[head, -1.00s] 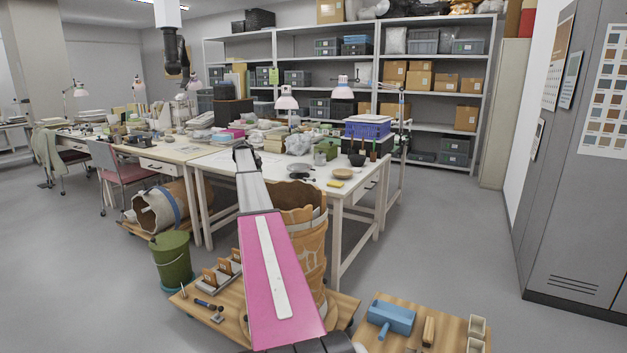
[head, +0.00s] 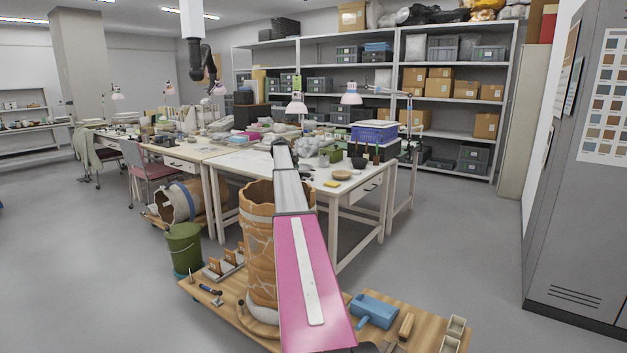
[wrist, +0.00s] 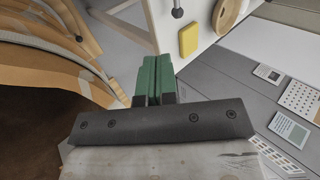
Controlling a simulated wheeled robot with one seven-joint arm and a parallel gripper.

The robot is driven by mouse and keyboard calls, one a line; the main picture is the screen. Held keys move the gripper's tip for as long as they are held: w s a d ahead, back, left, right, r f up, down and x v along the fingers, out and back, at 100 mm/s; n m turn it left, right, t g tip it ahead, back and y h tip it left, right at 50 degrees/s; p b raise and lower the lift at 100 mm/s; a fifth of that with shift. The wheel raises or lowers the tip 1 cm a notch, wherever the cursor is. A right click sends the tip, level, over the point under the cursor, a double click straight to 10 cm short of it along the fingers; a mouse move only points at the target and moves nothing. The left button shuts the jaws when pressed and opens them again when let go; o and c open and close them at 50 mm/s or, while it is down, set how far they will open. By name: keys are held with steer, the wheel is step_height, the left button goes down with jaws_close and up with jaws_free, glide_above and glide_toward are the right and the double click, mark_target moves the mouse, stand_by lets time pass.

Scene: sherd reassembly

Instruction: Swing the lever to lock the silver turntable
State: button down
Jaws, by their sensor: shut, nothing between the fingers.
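My gripper shows in the wrist view, its green fingers (wrist: 152,80) together and empty. In the head view its end is hidden behind my pink and grey arm, which reaches out over the worktable. A large tan pot (head: 259,235) stands upright on the wooden cart left of my arm; its curved wall (wrist: 45,45) fills the left of the wrist view, apart from the fingers. A pale round base (head: 258,312) shows under the pot. I cannot make out a silver turntable or its lever for certain.
The white worktable (head: 240,162) holds a yellow block (head: 331,184), a wooden bowl (head: 341,174) and lamps. A blue tool (head: 374,310) and small boxes lie on the cart's right. A green bucket (head: 185,247) stands left. Floor at right is free up to the grey cabinet (head: 580,200).

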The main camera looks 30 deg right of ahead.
steer(key=shift+d+f, duration=0.1)
stand_by(0.3)
steer(key=x, duration=0.4)
steer(key=d+r+x, duration=0.1)
steer(key=x, duration=0.3)
steer(key=w+x, duration=0.1)
steer(key=x, duration=0.4)
steer(key=shift+d+r, duration=0.3)
